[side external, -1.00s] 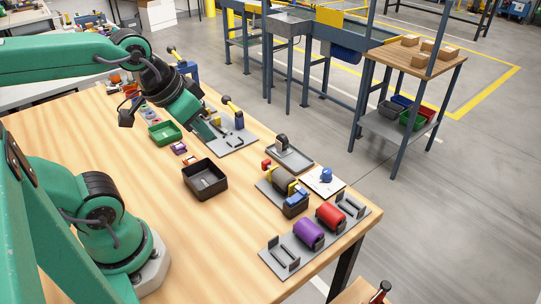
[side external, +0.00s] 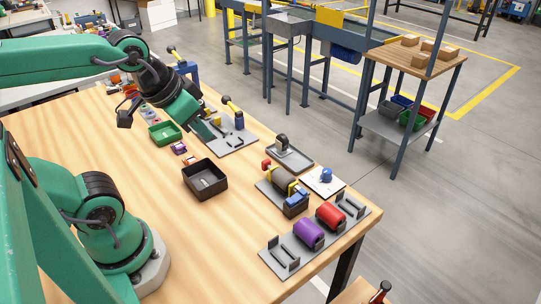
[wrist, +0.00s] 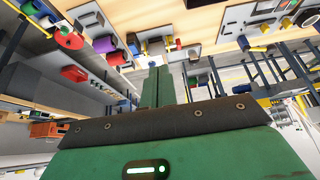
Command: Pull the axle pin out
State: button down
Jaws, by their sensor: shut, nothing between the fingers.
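My gripper (side external: 208,136) is shut and empty, tilted down over the grey fixture plate (side external: 233,147) at the far side of the bench. In the wrist view its green fingers (wrist: 157,78) lie together with nothing between them. A dark wheel in a bracket (side external: 282,142) stands on a grey tray (side external: 294,160) to the right of my gripper, well apart from it. A small red piece (side external: 266,164) is beside that tray. I cannot tell which part is the axle pin; it is too small or hidden.
A black bin (side external: 205,182) and a green bin (side external: 164,134) stand on the bench. Purple (side external: 308,233) and red (side external: 331,215) rollers sit near the front right. A yellow-and-black assembly (side external: 283,183) is behind them. Bare wood lies left of the black bin.

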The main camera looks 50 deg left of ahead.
jog(key=c, duration=1.3)
grip_release()
jog(key=shift+w, duration=0.15)
jog(key=shift+o, duration=0.7)
jog(key=shift+w+a+n, duration=0.1)
jog(key=shift+w+n, duration=0.5)
jog(key=n+g, duration=0.6)
jog(key=n, duration=1.1)
send_over(266, 161)
notch_tip(266, 161, down, 12)
jog(key=shift+f, duration=0.2)
jog(key=shift+f, duration=3.9)
